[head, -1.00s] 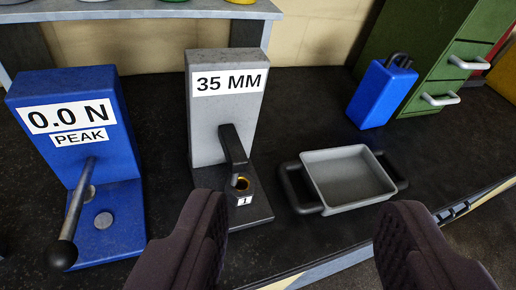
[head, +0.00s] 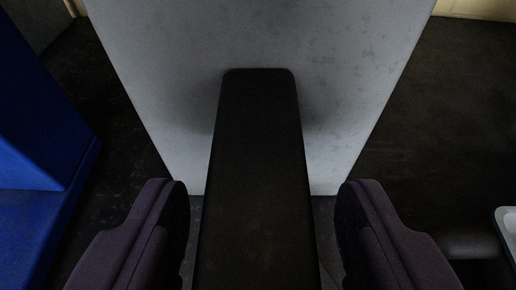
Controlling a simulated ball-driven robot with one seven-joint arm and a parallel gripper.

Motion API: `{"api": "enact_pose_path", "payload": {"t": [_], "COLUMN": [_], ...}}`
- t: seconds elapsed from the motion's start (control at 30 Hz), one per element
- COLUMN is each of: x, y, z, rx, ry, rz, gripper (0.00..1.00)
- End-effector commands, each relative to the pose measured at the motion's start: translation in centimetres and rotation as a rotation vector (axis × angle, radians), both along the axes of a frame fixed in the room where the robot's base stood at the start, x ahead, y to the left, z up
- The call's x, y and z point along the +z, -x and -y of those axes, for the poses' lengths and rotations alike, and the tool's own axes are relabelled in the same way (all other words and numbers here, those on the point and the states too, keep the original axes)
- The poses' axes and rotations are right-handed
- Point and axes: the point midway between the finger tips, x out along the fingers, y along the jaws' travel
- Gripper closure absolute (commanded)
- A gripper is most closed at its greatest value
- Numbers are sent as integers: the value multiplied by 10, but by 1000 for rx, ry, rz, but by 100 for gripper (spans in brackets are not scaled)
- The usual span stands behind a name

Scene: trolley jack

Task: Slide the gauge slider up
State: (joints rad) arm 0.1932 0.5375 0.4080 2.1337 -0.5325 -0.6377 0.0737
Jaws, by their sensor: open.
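The gauge is a grey upright block (head: 345,50) with a black slider arm (head: 258,170) sticking out of its face toward me. My gripper (head: 262,215) is open, with one dark padded finger on each side of the slider. There is a visible gap between each finger and the slider. The label on the gauge is out of the picture now, and the slider hides the spot below it.
A blue stand (head: 40,150) is close on the left. The edge of a grey tray (head: 507,226) and its dark handle (head: 468,243) show at the lower right. Dark bench top (head: 440,120) is bare to the right of the gauge.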

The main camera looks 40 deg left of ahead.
Motion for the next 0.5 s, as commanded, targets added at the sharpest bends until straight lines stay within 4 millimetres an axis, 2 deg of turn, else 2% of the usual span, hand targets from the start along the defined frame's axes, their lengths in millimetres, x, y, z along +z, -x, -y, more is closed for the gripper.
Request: {"api": "enact_pose_path", "payload": {"t": [0.13,0.4,0.5], "x": [-5,-5,-5], "y": [-10,-12,-12], "z": [-7,-8,-8], "rx": [0,-1,-1], "ry": [0,0,0], "rz": [0,0,0], "gripper": [43,43,66]}}
